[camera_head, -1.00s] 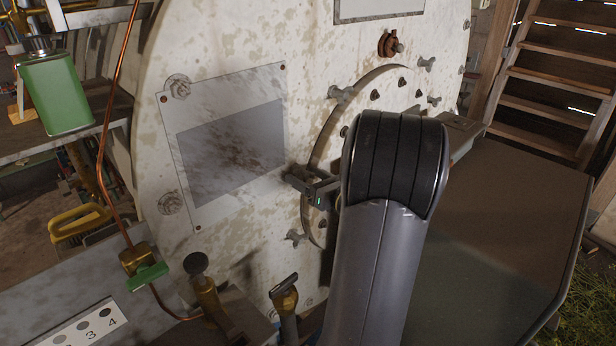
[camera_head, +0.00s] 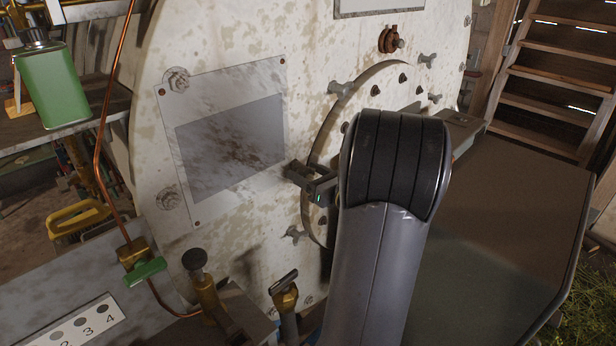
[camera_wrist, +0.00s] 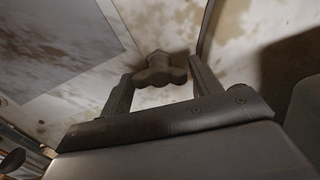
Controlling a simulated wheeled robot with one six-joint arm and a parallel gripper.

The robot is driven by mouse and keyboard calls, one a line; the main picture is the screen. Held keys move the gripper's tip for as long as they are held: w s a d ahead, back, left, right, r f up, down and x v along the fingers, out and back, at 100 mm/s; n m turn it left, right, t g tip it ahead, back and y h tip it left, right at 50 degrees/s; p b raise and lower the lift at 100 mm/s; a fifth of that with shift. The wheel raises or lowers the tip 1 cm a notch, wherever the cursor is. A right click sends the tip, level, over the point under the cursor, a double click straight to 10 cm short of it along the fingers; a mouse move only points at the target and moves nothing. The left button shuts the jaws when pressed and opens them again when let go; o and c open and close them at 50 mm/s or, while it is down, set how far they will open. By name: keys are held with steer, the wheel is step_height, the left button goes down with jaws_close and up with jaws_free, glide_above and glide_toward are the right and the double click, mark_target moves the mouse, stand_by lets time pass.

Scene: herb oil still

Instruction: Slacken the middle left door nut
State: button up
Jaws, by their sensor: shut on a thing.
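The middle left door nut (camera_wrist: 160,70) is a dark wing-shaped nut at the left rim of the round door (camera_head: 345,110). In the wrist view it sits between the two fingers of my gripper (camera_wrist: 160,80), which is shut on it. In the head view my gripper (camera_head: 308,180) is at the door's left edge, and its fingers hide most of this nut. My arm covers the lower right part of the door.
Other wing nuts show on the rim, at upper left (camera_head: 340,88) and lower left (camera_head: 294,234). A copper pipe (camera_head: 104,130), a green can (camera_head: 52,88) and brass valves (camera_head: 205,285) stand to the left. Wooden stairs (camera_head: 560,90) are at the right.

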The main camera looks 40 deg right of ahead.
steer(key=n+b, duration=0.1)
steer(key=b, duration=0.1)
steer(key=n+b, duration=0.2)
steer(key=shift+f+b, duration=0.3)
steer(key=shift+f, duration=0.05)
steer(key=n+b, duration=0.5)
steer(key=b, duration=0.2)
steer(key=shift+n+b, duration=0.3)
steer(key=shift+b, duration=0.1)
steer(key=n+b, duration=0.4)
steer(key=b, duration=0.2)
steer(key=shift+d+n, duration=0.1)
steer(key=shift+n, duration=0.2)
steer(key=n+b, duration=0.3)
steer(key=b, duration=0.1)
steer(key=shift+r, duration=0.15)
steer(key=shift+r+n+b, duration=0.15)
steer(key=shift+n+b, duration=0.45)
steer(key=shift+b, duration=0.1)
steer(key=o, duration=0.7)
steer(key=shift+r, duration=0.1)
